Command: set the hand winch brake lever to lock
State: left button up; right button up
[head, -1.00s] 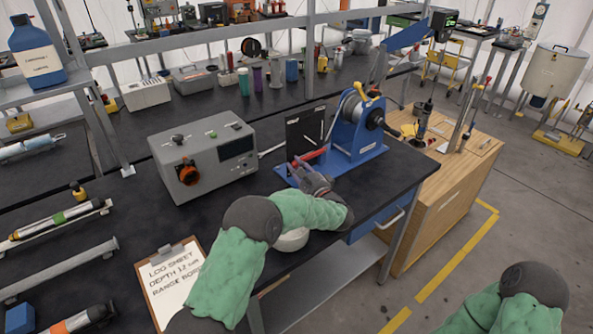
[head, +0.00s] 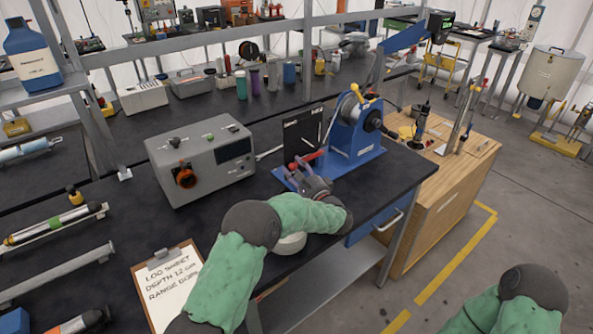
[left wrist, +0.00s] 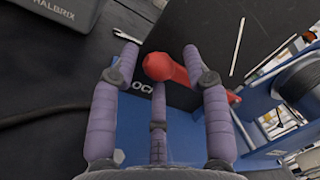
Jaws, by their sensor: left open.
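The blue hand winch (head: 353,140) stands on the black bench, with a drum and a yellow-knobbed handle. Its red brake lever (head: 311,156) sticks out to the left, beside a dark upright plate. In the left wrist view the lever's rounded red end (left wrist: 160,67) lies between the spread fingertips of my left gripper (left wrist: 159,58). The fingers are open and not closed on it. In the head view my left gripper (head: 303,172) is close in front of the lever. My right gripper is out of view.
A grey control box (head: 202,158) with an orange knob stands left of the winch. A clipboard (head: 168,285) lies at the front left. A wooden cabinet (head: 440,190) stands to the right.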

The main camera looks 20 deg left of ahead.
pick_arm(q)
jog(key=v, duration=1.2)
jog(key=shift+d, duration=0.1)
